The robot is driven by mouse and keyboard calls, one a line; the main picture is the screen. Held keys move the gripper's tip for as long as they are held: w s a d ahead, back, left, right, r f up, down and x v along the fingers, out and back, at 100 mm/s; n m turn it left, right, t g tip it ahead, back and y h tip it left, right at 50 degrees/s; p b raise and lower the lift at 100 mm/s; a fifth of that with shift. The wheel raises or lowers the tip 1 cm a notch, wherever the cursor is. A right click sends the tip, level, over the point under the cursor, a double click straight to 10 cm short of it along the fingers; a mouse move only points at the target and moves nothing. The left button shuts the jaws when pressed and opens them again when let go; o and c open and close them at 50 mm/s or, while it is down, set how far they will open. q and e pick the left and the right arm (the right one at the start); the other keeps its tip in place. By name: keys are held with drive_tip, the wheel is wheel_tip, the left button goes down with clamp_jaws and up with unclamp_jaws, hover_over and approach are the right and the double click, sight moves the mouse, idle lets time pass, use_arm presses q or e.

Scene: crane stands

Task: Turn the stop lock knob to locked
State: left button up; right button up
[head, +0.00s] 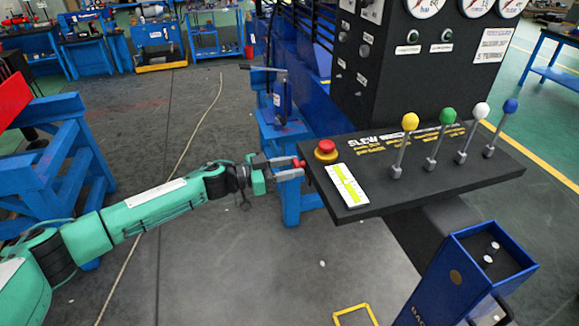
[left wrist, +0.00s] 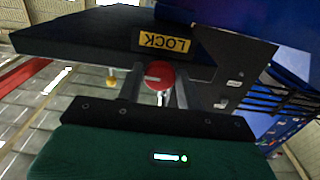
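The stop lock knob is a round red knob on the left edge of the black control panel; it shows in the head view (head: 299,163) and the left wrist view (left wrist: 158,74). A pale mark lies across its face, roughly level in the wrist view. A yellow LOCK label (left wrist: 163,43) is beside it, upside down there. My left gripper (head: 293,168) reaches the knob from the left; its fingers (left wrist: 160,88) lie close on both sides and appear shut on it. Exact finger contact is hard to see. My right gripper is out of view.
The panel (head: 390,202) carries a red mushroom button (head: 325,149) and several levers with coloured balls. A blue box (head: 475,272) stands at the lower right. A blue trestle (head: 55,165) stands left of my arm. Grey floor (head: 265,270) below the arm is mostly clear.

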use_arm(q)
drive_tip(key=c, duration=0.4)
drive_tip(key=shift+c, duration=0.2)
drive_tip(key=shift+m, duration=0.4)
drive_tip(key=m+b, duration=0.7)
drive_tip(key=m, duration=1)
